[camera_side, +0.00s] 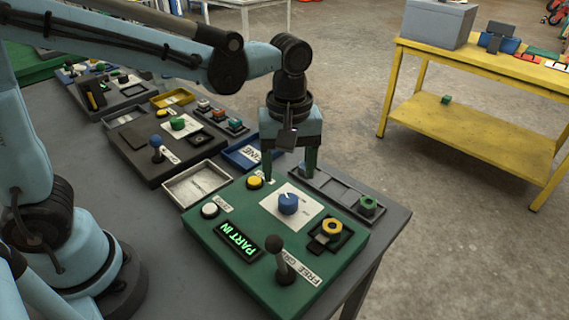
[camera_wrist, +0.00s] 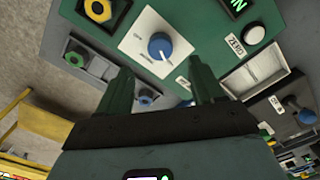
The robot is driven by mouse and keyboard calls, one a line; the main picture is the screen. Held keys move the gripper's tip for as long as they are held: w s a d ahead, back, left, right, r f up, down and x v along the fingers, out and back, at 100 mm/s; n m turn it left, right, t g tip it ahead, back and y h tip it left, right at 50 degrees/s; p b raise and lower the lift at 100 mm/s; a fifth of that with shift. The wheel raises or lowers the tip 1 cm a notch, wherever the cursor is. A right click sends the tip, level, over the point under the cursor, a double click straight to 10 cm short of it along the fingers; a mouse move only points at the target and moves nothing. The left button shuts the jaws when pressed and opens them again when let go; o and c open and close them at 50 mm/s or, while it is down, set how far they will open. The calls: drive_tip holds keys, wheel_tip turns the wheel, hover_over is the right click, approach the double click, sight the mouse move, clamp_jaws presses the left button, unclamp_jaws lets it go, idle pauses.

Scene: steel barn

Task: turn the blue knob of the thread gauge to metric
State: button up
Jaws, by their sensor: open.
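The thread gauge is a green box (camera_side: 222,270) near the table's front right corner. Its blue knob (camera_side: 288,203) stands on a white dial plate (camera_side: 272,208); a pale pointer mark shows on the knob. In the wrist view the blue knob (camera_wrist: 160,46) lies beyond the fingertips, its pointer toward the lower right; the small dial lettering is hard to read. My gripper (camera_side: 291,172) is open and points down, above and behind the knob, apart from it. In the wrist view the gripper (camera_wrist: 163,83) has empty space between its green fingers.
The gauge carries a lit PART IN display (camera_side: 238,241), a black lever (camera_side: 285,268), white and yellow buttons, and a yellow ring (camera_side: 332,227) in a recess. A grey slotted rack (camera_side: 340,193) holding a green-topped part lies behind. A white tray (camera_side: 197,184) stands left.

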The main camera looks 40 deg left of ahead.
sight(288, 199)
drive_tip(key=shift+f, duration=3.75)
drive_tip(key=c, duration=1.1)
drive_tip(key=shift+o, duration=0.2)
drive_tip(key=shift+m, duration=0.3)
drive_tip(key=m, duration=1.2)
